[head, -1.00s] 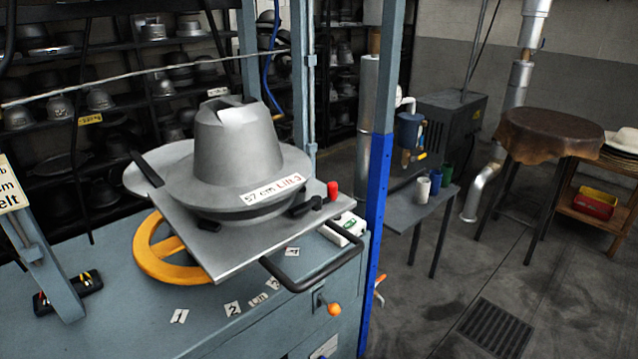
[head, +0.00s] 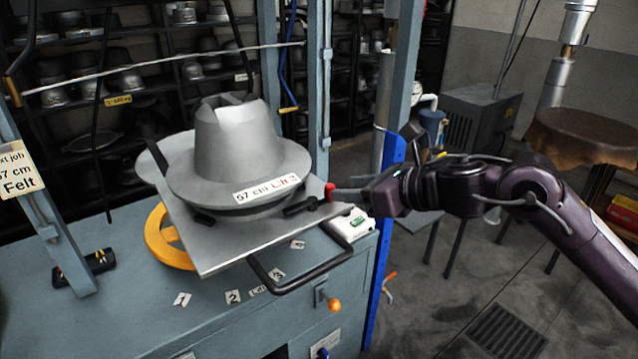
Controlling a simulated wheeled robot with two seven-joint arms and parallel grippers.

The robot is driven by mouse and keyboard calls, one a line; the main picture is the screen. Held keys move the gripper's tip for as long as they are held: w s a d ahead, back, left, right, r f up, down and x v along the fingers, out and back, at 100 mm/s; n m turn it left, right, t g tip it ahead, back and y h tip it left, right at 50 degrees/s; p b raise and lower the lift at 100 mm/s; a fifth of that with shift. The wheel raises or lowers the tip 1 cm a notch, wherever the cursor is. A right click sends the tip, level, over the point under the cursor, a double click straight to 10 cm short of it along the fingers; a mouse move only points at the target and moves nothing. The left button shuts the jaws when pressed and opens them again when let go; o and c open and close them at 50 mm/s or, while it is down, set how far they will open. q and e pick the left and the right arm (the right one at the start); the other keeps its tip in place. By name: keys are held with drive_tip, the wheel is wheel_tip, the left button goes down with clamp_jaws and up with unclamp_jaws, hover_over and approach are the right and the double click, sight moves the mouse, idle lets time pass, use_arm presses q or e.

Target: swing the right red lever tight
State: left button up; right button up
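The right red lever (head: 329,191) is a short black bar with a red knob at the right edge of the metal plate (head: 222,258), beside the grey hat mould (head: 238,160). My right gripper (head: 345,193) reaches in from the right, with its tip at or very near the red knob. I cannot tell whether it touches the knob or whether its fingers are open or shut. My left gripper is not in view.
A black bar handle (head: 300,284) sticks out in front of the plate. The blue post (head: 384,240) stands close beside my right arm.

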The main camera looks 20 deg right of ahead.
sight(330, 185)
drive_tip(key=shift+p+x, duration=0.55)
drive_tip(key=shift+x, duration=0.55)
drive_tip(key=p+x, duration=0.1)
drive_tip(key=x, duration=0.1)
drive_tip(key=shift+w+a, duration=0.2)
drive_tip(key=shift+w, duration=0.1)
drive_tip(key=shift+w+a+f, duration=0.3)
drive_tip(key=shift+w, duration=0.05)
drive_tip(key=shift+s+d, duration=0.1)
drive_tip(key=shift+c, duration=0.6)
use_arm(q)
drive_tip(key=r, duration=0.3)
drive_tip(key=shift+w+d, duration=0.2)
use_arm(e)
clamp_jaws()
